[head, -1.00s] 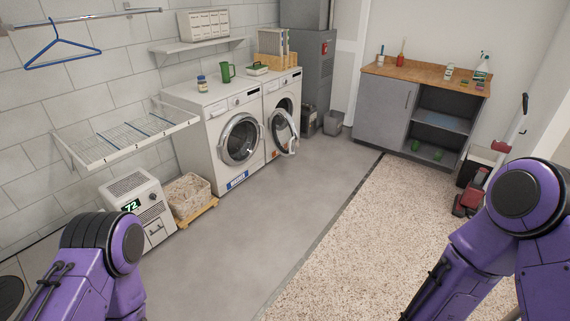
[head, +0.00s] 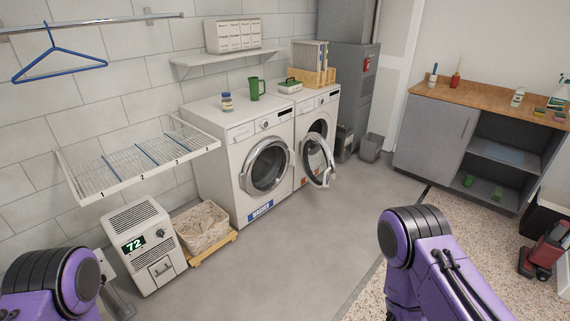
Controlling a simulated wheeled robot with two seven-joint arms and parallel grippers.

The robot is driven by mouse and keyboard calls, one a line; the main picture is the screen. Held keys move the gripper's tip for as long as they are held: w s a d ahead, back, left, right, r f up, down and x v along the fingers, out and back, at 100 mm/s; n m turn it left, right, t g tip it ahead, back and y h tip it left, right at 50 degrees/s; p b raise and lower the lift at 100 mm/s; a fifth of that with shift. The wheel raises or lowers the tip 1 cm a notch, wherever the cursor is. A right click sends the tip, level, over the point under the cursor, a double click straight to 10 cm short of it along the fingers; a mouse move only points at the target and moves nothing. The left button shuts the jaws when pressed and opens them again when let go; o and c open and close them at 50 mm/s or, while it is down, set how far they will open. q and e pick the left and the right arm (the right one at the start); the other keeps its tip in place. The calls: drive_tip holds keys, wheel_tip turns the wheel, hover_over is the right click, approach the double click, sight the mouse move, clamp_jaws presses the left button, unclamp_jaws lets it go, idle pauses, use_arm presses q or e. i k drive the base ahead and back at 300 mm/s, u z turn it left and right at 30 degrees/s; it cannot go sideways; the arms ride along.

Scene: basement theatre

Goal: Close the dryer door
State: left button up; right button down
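Two white front-loading machines stand side by side against the left wall. The nearer one is the washer (head: 235,185), with a blue label and its round door (head: 267,168) shut. The farther one is the dryer (head: 304,125). Its round dryer door (head: 319,160) is swung open to the right, out into the room. Both my arms show only their purple and black links at the bottom of the head view. Neither gripper is in view, and nothing of mine touches the dryer door.
A wicker basket (head: 203,228) on a wooden stand and a white dehumidifier (head: 143,245) stand left of the washer. A wire drying rack (head: 135,160) juts from the wall. Grey bins (head: 370,147) stand beyond the dryer. Grey floor (head: 285,255) before the machines is clear.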

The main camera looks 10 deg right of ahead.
sight(329, 179)
drive_tip(key=u, duration=0.05)
drive_tip(key=i, duration=2.1)
drive_tip(key=z, duration=0.55)
drive_tip(key=i, duration=0.65)
drive_tip(key=z, duration=0.15)
